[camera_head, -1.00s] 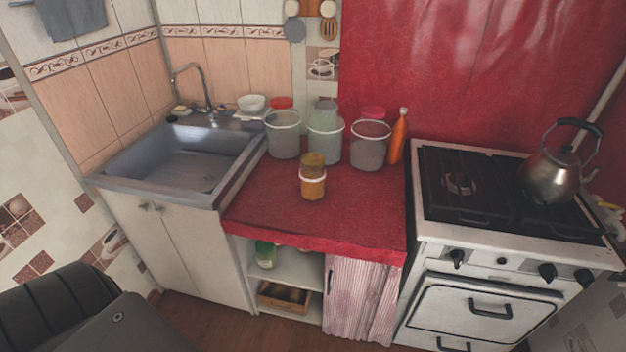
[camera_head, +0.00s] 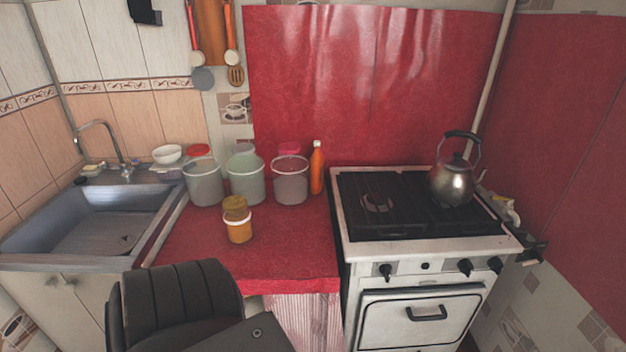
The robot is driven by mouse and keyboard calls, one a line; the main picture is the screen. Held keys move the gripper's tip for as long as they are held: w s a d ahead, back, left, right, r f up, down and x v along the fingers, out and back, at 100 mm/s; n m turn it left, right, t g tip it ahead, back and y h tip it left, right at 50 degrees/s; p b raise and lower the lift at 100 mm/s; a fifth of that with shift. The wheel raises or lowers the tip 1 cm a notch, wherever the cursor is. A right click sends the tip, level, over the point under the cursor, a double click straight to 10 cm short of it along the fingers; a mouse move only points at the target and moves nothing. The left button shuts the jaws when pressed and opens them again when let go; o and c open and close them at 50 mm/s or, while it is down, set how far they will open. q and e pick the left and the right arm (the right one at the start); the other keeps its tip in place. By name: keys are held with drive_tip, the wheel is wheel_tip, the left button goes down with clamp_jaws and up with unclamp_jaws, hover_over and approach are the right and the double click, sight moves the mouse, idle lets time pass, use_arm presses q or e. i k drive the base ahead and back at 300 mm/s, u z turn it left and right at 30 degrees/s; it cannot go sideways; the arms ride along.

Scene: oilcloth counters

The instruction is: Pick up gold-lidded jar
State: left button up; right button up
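The gold-lidded jar (camera_head: 238,226) stands upright on the red oilcloth counter (camera_head: 200,262), near its middle. It has an amber body, a pale band and a gold-brown lid. Dark parts of my own body show at the bottom of the view, in front of the counter and below the jar. Neither gripper's fingers can be seen.
Behind the jar stand several larger buckets, one clear grey (camera_head: 204,184), one greenish (camera_head: 246,180) and one grey (camera_head: 290,182). An orange bottle (camera_head: 317,168) stands beside them. A sink (camera_head: 95,225) is at left, a stove (camera_head: 415,215) with a kettle (camera_head: 453,182) at right.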

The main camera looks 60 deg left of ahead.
sight(237, 225)
drive_tip(key=z, duration=0.35)
drive_tip(key=i, duration=0.95)
drive_tip(key=u, duration=2.25)
